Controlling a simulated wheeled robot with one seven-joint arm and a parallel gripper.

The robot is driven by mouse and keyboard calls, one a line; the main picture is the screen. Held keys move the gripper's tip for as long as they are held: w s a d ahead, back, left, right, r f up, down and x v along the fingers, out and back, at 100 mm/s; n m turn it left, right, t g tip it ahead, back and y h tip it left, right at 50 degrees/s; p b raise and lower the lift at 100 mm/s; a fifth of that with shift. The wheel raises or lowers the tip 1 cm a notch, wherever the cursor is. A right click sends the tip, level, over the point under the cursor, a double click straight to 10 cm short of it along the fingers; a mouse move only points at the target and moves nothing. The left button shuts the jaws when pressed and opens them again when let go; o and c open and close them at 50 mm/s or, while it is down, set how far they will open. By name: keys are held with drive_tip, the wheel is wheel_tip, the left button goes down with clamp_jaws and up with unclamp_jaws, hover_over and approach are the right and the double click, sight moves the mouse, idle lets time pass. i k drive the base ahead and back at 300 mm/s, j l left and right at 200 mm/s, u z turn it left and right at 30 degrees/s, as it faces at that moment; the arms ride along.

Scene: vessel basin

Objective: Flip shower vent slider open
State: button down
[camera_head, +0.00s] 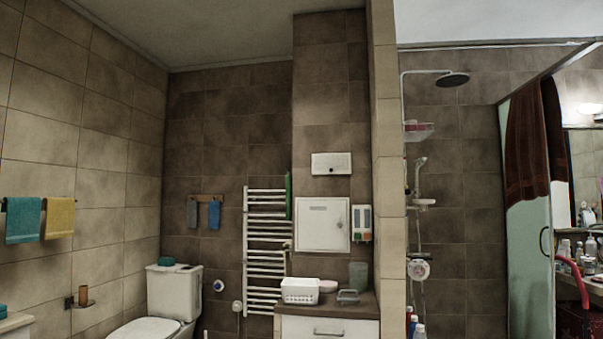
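The shower area (455,215) is at the right, past a tiled wall edge. In it a round white fitting (418,268) with a dark upper part hangs low on the wall; I cannot tell whether it is the vent or where a slider on it stands. A wide white wall box (332,163) with a small dark mark at its right side is on the tiled wall left of the shower; I cannot tell whether it has a slider. My gripper is not in view.
A tiled wall edge (386,180) divides the shower from the toilet (175,300) side. A white cabinet (328,327) stands before it. A glass panel (530,260) with a brown towel (537,135) bounds the shower at right. Bottles (418,331) stand low at the shower's near left.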

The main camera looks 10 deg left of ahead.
sight(330, 168)
drive_tip(key=i+j, duration=0.1)
drive_tip(key=j, duration=0.3)
drive_tip(key=i+j, duration=0.1)
drive_tip(key=j, duration=0.35)
drive_tip(key=i+j, duration=0.1)
drive_tip(key=j, duration=0.7)
drive_tip(key=i+z, duration=0.05)
drive_tip(key=i, duration=0.05)
